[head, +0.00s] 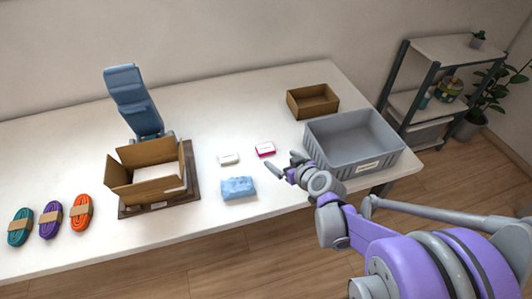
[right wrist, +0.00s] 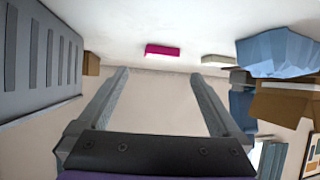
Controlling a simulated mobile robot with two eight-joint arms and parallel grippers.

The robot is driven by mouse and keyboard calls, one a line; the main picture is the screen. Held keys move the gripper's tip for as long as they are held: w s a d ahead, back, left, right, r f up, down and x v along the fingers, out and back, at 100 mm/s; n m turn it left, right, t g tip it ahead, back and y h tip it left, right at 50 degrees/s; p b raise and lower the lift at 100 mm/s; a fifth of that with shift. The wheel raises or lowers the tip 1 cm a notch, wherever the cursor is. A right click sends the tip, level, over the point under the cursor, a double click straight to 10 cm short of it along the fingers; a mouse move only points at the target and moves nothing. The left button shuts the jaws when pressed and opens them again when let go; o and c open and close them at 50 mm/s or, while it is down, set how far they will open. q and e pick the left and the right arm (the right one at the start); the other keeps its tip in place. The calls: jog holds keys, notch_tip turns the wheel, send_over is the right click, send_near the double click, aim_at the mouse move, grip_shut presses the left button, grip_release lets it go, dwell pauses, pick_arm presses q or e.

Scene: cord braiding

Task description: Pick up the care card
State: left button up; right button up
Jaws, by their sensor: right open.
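Two small flat items lie on the white table (head: 205,105): a white one with a pink edge (head: 265,149) and a plain white one (head: 229,158) to its left. I cannot tell which is the care card. My right gripper (head: 284,164) is open and empty, just right of and nearer than the pink-edged item, touching neither. In the right wrist view the pink-edged item (right wrist: 163,50) shows beyond the open fingers (right wrist: 160,75), and the white item (right wrist: 218,60) to its right. My left gripper is not in view.
A blue crumpled bundle (head: 238,188) lies in front of the white item. An open cardboard box (head: 146,193) stands on a dark board at left, near several cord bundles (head: 50,220). A grey crate (head: 365,160) and brown tray (head: 313,101) stand at right.

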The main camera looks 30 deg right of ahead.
aim_at(266, 150)
jog(key=x, duration=0.4)
jog(key=shift+w+a+f, duration=0.1)
jog(key=shift+w+a, duration=0.05)
jog(key=shift+w, duration=0.1)
jog(key=b+x, duration=0.1)
jog(key=x, duration=0.4)
jog(key=shift+w, duration=0.1)
jog(key=shift+c, duration=0.2)
jog(key=c, duration=1.1)
notch_tip(266, 150, up, 10)
jog(key=shift+r+p, duration=0.15)
jog(key=shift+p, duration=0.9)
